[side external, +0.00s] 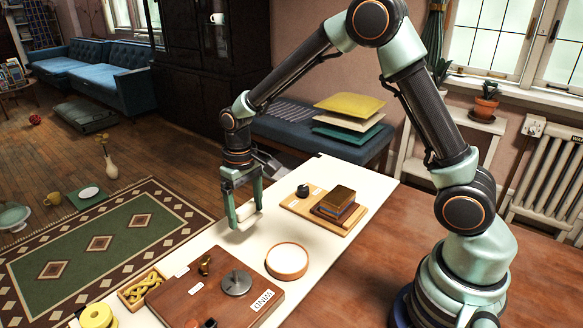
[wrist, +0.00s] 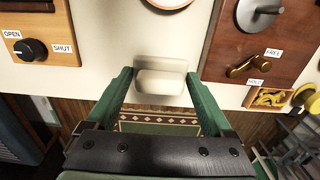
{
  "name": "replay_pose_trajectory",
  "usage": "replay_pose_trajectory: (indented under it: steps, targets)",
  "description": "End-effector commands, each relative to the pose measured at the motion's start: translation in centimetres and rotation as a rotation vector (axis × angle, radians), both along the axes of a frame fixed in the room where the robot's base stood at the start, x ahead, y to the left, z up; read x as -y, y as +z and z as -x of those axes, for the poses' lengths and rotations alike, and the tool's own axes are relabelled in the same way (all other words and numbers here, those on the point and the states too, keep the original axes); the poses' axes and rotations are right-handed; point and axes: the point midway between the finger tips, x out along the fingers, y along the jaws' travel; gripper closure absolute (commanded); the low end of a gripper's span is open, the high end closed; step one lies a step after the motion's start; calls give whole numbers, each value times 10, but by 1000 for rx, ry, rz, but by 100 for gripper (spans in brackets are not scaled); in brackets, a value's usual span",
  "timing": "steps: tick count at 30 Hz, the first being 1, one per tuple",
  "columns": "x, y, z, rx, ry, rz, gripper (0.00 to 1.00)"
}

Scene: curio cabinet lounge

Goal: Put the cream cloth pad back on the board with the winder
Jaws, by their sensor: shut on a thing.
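My gripper (side external: 244,214) is shut on the cream cloth pad (side external: 247,216), a small, pale, rounded block, near the far edge of the white tabletop. The pad also shows between the green fingers in the wrist view (wrist: 160,82). I cannot tell whether it touches the tabletop. The brown board (side external: 190,300) lies nearer the camera, at the lower middle. It carries a round silver winder (side external: 236,282) and a small brass lever (side external: 205,264), labelled FREE and HOLD in the wrist view. The board's right-hand label is too small to read surely.
A round white dish with a wooden rim (side external: 287,261) sits between the brown board and a lighter board (side external: 345,229) bearing a black OPEN/SHUT knob (side external: 303,191) and stacked blocks (side external: 336,203). A tray of yellow links (side external: 142,286) and a yellow spool (side external: 97,317) stand at lower left.

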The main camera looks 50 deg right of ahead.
Motion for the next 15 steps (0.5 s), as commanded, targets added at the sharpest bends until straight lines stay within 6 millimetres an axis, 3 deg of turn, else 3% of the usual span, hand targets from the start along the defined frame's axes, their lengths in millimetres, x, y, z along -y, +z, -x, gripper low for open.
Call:
replay_pose_trajectory:
  steps: [15]
  targets:
    - [0, -56, 0, -1, 0, 0, 74]
